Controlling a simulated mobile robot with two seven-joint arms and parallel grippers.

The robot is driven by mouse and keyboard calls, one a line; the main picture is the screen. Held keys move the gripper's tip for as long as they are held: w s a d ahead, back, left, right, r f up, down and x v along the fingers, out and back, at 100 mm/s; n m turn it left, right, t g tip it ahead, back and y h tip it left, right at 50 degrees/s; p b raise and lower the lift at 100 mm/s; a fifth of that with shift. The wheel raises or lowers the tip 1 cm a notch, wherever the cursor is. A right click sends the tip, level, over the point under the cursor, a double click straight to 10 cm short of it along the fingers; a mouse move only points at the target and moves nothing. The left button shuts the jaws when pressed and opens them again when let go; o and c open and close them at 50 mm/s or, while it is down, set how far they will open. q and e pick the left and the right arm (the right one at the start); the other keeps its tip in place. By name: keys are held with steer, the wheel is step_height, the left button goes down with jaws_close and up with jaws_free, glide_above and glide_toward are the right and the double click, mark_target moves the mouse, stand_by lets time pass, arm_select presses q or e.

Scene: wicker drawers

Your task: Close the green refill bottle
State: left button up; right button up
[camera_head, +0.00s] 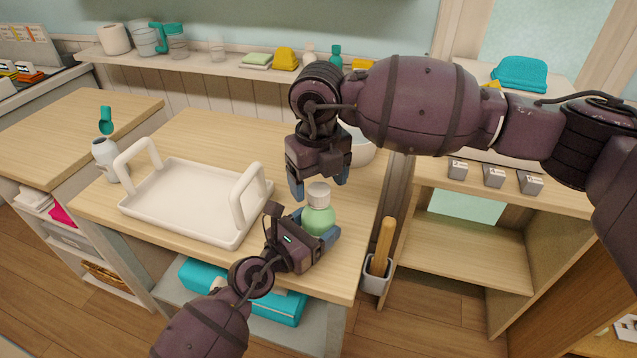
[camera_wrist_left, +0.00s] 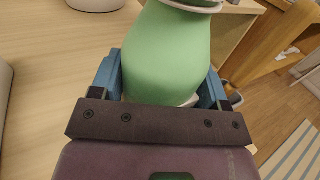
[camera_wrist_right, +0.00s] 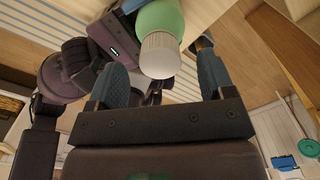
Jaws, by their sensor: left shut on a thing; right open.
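The green refill bottle (camera_head: 319,217) stands upright near the front right of the wooden table, with a pale cap (camera_head: 318,194) at its top. My left gripper (camera_head: 318,228) is shut on the bottle's body, a finger on each side, as the left wrist view shows with the green body (camera_wrist_left: 168,55). My right gripper (camera_head: 319,192) is above and just behind the bottle, open and pointing down. In the right wrist view the ribbed cap (camera_wrist_right: 160,55) shows beyond the open fingers, with nothing between them. Whether the cap is fully seated is unclear.
A white tray (camera_head: 180,222) with two upright handles lies left of the bottle. A white bottle (camera_head: 108,160) stands beyond its left end. A white bowl (camera_head: 362,152) is partly hidden behind my right gripper. The table's right edge is close to the bottle.

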step_height(320, 180, up, 11)
stand_by(0.4)
arm_select(q)
steer(key=o, duration=1.8)
steer(key=shift+s+a, duration=0.35)
steer(key=shift+a, duration=0.05)
steer(key=v, duration=0.9)
steer(key=shift+s+a, duration=0.2)
steer(key=shift+s, duration=0.1)
arm_select(e)
steer(key=shift+r, duration=0.3)
steer(key=shift+s, duration=0.1)
